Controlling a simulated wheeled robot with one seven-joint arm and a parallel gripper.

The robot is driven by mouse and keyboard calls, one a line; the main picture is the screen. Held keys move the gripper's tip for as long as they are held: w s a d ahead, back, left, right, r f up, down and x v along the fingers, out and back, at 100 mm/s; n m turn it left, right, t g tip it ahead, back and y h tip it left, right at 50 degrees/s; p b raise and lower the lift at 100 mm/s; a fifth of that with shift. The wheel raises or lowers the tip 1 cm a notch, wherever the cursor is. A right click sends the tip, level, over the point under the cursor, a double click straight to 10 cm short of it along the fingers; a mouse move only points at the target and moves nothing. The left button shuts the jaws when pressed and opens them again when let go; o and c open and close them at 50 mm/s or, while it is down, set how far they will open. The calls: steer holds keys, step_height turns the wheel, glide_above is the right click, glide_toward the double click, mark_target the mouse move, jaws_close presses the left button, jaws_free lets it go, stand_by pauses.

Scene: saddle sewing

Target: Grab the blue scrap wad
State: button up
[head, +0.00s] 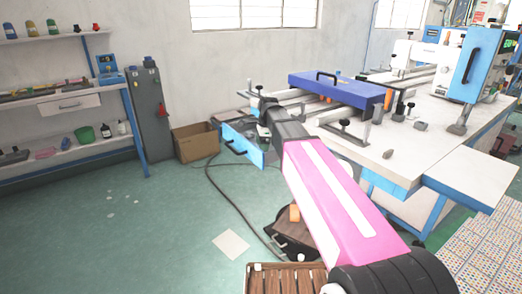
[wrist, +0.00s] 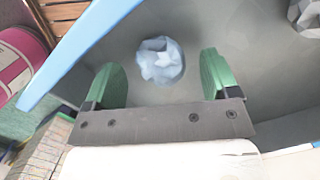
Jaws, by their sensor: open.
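The blue scrap wad (wrist: 159,61) is a pale blue crumpled ball on a grey surface, at the upper middle of the wrist view. My gripper (wrist: 161,82) is open, with one green finger to the left of the wad and one to the right. The wad appears in the gap between the fingers, clear of both in the picture. I cannot tell how far below or ahead of the fingertips it lies. In the head view I cannot make out the wad.
A grey crumpled wad (wrist: 306,15) lies at the top right of the wrist view. A blue edge (wrist: 75,55) runs along the left. In the head view, a blue drawer front (head: 242,146) is beside the worktable (head: 400,150), near a cardboard box (head: 195,141).

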steer(key=shift+a+f, duration=0.1)
steer(key=shift+f, duration=0.55)
steer(key=c, duration=1)
